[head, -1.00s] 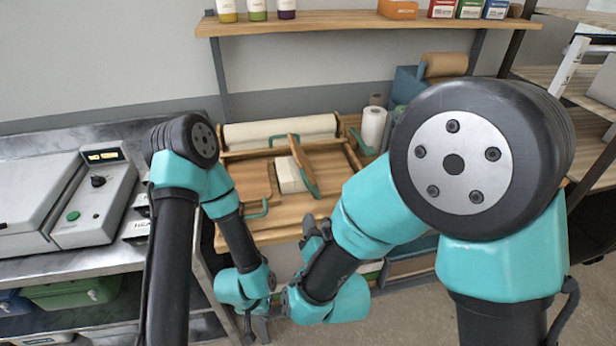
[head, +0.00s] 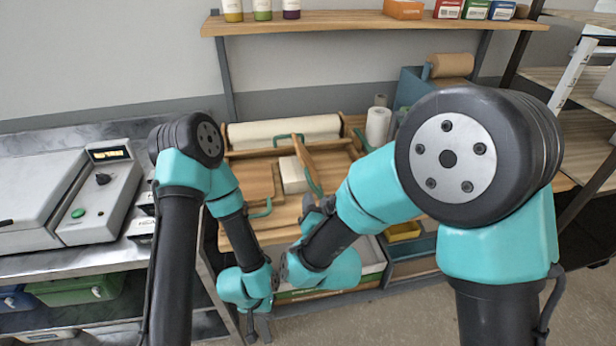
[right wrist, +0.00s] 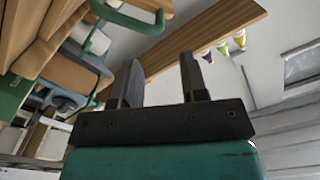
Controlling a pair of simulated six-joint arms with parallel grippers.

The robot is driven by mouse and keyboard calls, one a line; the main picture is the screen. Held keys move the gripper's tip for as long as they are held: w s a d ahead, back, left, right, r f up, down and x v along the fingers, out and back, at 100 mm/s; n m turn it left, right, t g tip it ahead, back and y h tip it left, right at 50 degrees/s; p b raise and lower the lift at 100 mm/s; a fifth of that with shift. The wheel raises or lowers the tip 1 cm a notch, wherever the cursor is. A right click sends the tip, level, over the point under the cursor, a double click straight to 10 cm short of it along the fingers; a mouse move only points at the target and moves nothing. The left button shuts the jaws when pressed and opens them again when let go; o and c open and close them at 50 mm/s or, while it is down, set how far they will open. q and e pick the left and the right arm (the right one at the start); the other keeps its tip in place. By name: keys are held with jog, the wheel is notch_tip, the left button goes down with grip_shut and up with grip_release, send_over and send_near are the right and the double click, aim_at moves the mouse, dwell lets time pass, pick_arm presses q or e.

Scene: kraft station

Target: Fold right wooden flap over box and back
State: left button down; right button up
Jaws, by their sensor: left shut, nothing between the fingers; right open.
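The white box (head: 292,174) sits in the middle of the wooden station in the head view. The right wooden flap (head: 305,158) stands steeply tilted beside the box, with a green handle (head: 313,181) on its right face. The left wooden flap (head: 252,182) lies flat left of the box. My right gripper (head: 315,212) is just in front of the flap, partly hidden by its arm. In the right wrist view its fingers (right wrist: 160,65) are open and empty, with a green handle (right wrist: 90,38) beyond them. My left gripper (head: 255,327) is shut and empty, low in front of the station.
A white paper roll (head: 284,130) lies behind the station and an upright roll (head: 377,126) stands right of it. A wooden shelf (head: 350,23) with jars and cartons runs above. A grey machine (head: 100,195) stands at left. Bins sit below the station.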

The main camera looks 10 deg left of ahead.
aim_at(306, 170)
jog(key=x, duration=1)
jog(key=shift+w+a, duration=0.2)
jog(key=shift+w, duration=0.1)
grip_shut()
